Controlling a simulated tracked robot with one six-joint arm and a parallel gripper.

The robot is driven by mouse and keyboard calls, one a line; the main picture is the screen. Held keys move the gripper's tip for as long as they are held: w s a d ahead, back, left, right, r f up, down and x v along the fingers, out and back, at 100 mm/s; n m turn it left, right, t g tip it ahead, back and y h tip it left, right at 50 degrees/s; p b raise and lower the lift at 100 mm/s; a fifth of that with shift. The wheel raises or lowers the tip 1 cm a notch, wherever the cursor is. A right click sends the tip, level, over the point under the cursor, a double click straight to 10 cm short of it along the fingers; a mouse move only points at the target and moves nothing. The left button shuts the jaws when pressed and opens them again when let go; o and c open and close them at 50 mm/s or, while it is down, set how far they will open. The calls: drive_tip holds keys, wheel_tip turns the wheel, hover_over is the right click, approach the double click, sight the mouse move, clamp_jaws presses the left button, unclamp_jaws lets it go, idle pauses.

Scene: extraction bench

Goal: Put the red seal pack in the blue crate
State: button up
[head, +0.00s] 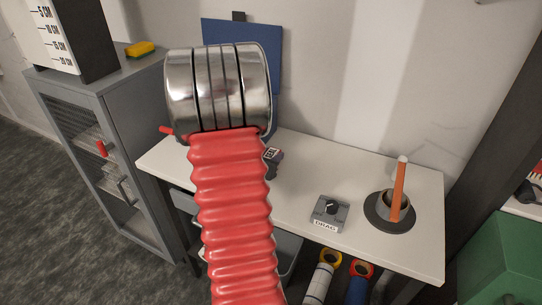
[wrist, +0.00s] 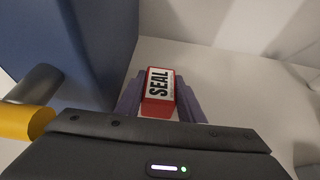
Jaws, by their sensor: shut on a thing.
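The red seal pack (wrist: 158,92) has a white label reading SEAL. In the wrist view it sits between the two purple fingers of my gripper (wrist: 159,100), which is shut on it. Below it I see pale surface, but its height above that is unclear. I cannot make out a blue crate for certain; a large blue surface (wrist: 75,45) fills the wrist view's upper left.
A grey DRAG knob box (head: 329,212) and a dark round base (head: 378,217) with an orange rod (head: 398,185) are on the right. A grey cabinet (head: 115,100) stands left, a green box (head: 505,265) right.

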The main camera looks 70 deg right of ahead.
drive_tip(key=o, duration=1.2)
drive_tip(key=shift+r, duration=0.1)
drive_tip(key=shift+a+r, duration=0.1)
drive_tip(key=shift+a, duration=0.05)
drive_tip(key=shift+v, duration=5.85)
drive_tip(key=shift+a, duration=0.1)
